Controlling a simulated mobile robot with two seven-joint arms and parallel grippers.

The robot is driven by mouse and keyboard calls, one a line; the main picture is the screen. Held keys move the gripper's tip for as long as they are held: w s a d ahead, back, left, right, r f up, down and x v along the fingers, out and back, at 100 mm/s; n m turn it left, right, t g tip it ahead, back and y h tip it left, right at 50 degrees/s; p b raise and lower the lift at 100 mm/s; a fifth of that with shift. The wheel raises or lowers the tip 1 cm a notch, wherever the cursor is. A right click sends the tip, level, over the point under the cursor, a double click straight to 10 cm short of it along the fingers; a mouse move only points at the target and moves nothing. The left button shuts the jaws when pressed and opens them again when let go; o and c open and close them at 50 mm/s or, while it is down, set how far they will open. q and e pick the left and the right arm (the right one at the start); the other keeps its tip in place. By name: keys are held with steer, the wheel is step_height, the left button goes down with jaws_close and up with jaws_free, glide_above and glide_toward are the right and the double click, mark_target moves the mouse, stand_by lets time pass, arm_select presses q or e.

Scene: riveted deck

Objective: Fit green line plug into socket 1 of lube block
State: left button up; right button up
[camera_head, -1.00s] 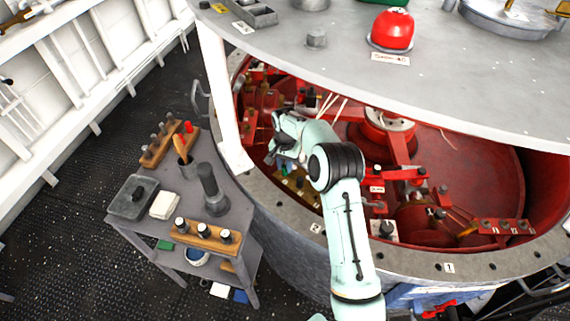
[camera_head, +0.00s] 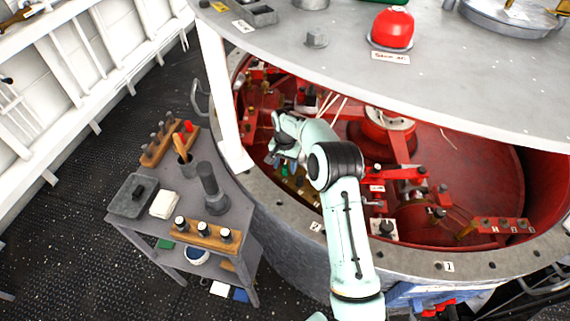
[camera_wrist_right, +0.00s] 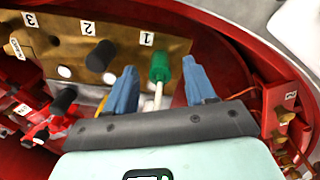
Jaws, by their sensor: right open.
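The brass lube block (camera_wrist_right: 45,45) shows in the right wrist view with the numbers 3, 2 and 1 on its face. The green plug (camera_wrist_right: 160,67) stands at the block just under number 1, with a pale line running from it toward my gripper. How deep it sits in the socket is hard to tell. My right gripper (camera_wrist_right: 159,70) is open, its two blue fingers on either side of the plug, with visible gaps. In the head view my right gripper (camera_head: 283,160) reaches into the red ring, partly hiding the block (camera_head: 300,188). My left gripper is not in view.
A black plug (camera_wrist_right: 100,55) stands under number 2, and another dark knob (camera_wrist_right: 64,101) is lower left. Red brackets (camera_wrist_right: 285,115) flank the block. A grey cart (camera_head: 235,190) with wooden racks stands left of the ring; a grey deck (camera_head: 470,85) overhangs it.

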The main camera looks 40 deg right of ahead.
step_height(320, 180, up, 12)
steer(key=p, duration=0.1)
stand_by(0.7)
